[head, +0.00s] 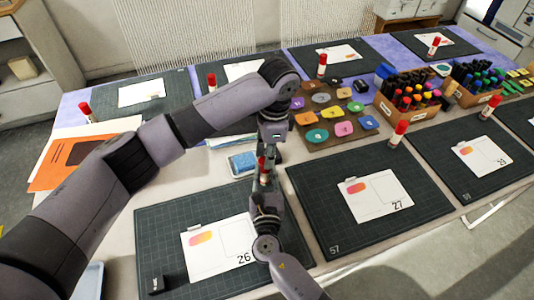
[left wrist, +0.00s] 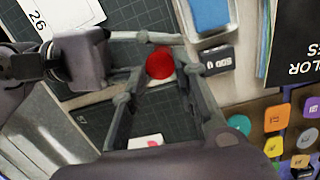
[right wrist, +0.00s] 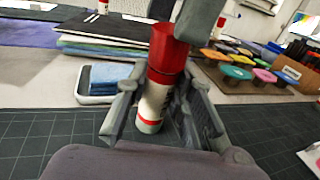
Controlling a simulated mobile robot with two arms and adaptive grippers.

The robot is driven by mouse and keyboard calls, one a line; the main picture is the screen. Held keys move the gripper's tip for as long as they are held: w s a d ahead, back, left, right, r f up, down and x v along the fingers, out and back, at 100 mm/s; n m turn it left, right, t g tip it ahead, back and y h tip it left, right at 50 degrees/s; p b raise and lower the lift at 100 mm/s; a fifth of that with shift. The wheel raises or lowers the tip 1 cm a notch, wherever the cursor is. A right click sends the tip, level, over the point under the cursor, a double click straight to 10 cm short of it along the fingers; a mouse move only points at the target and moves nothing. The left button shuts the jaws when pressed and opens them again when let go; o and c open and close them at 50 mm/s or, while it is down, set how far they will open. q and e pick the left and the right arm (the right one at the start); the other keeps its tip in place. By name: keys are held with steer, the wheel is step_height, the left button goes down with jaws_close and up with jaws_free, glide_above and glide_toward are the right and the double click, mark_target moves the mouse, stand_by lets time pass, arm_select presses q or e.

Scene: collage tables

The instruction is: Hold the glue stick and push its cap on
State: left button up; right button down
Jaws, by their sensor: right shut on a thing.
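My right gripper (right wrist: 160,118) is shut on the glue stick (right wrist: 152,105), a white tube with red bands, held roughly upright. The red cap (right wrist: 168,50) is at the top of the tube; I cannot tell how far it is seated. In the head view, the cap (head: 262,164) shows between my left gripper (head: 268,150) above and my right gripper (head: 264,188) below. In the left wrist view, the cap (left wrist: 160,64) is a red disc between the spread fingers of my left gripper (left wrist: 160,70). A left finger is close beside the cap in the right wrist view.
A cutting mat (head: 165,235) with a card (head: 218,248) numbered 26 lies below. A blue sponge in a tray (head: 233,172) is just behind the grippers. A board of coloured pieces (head: 340,143) and boxes of markers (head: 385,108) stand at the right. Other capped glue sticks (head: 398,134) stand around.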

arm_select(q)
steer(key=shift+c, duration=1)
steer(key=shift+s+f, duration=0.1)
steer(key=shift+f, duration=0.2)
arm_select(e)
steer(key=shift+w+r, duration=0.1)
steer(key=shift+r, duration=0.15)
arm_select(q)
steer(key=shift+d+r, duration=0.15)
steer(key=shift+r, duration=0.9)
steer(key=shift+d+r, duration=0.1)
steer(key=shift+r, duration=0.95)
arm_select(e)
steer(key=shift+f, duration=0.15)
steer(key=c, duration=1.3)
jaws_free()
steer(key=shift+f, duration=0.1)
